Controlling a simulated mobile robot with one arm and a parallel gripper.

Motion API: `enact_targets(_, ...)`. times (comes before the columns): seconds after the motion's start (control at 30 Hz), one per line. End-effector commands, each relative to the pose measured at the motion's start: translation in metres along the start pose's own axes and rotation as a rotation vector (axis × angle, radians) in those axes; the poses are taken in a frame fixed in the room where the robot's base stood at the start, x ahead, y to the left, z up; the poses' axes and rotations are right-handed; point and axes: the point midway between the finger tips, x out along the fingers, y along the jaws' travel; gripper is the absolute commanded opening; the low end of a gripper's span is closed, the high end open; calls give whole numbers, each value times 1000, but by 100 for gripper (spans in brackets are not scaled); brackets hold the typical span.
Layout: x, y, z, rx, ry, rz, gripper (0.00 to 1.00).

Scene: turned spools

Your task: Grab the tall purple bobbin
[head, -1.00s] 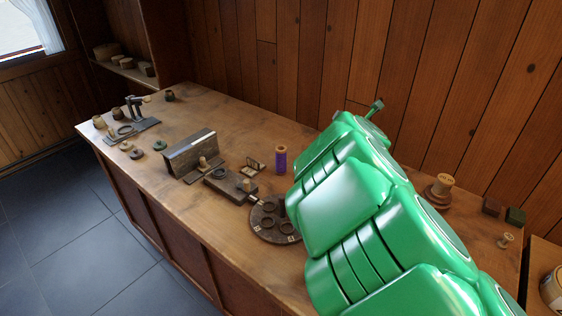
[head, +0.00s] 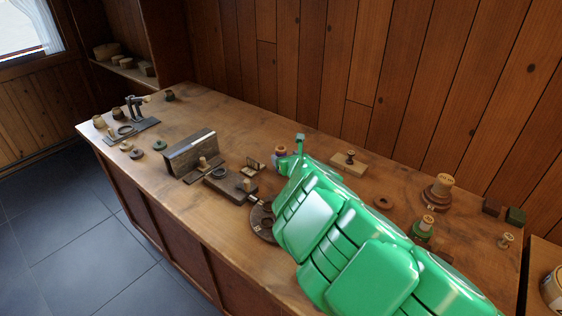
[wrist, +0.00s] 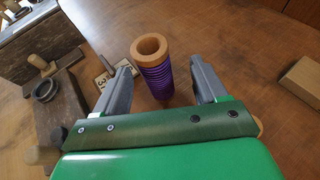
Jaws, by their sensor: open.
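The tall purple bobbin (wrist: 156,82) stands upright on the bench, with a tan wooden rim and a hollow top. In the wrist view it is between and just beyond the two grey fingers of my gripper (wrist: 160,66), closer to the left finger, with a gap on each side. The fingers are apart and hold nothing. In the head view the bobbin (head: 281,150) shows only its top part; my green gripper (head: 292,152) and arm cover the rest.
A dark wooden block with a ring (wrist: 45,90) lies left of my gripper, and a small numbered card stand (wrist: 108,78) is behind the left finger. A pale wooden block (wrist: 301,82) lies to the right. A round dark tray (head: 262,222) is partly under my arm.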

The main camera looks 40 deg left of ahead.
Motion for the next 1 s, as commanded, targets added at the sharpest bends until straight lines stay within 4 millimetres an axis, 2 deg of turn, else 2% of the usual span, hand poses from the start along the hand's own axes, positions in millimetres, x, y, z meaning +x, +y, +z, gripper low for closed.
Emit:
enact_targets(0.27,9,0,0,1,1,-2,72)
enact_targets(1.0,54,7,4,2,0,-1,72)
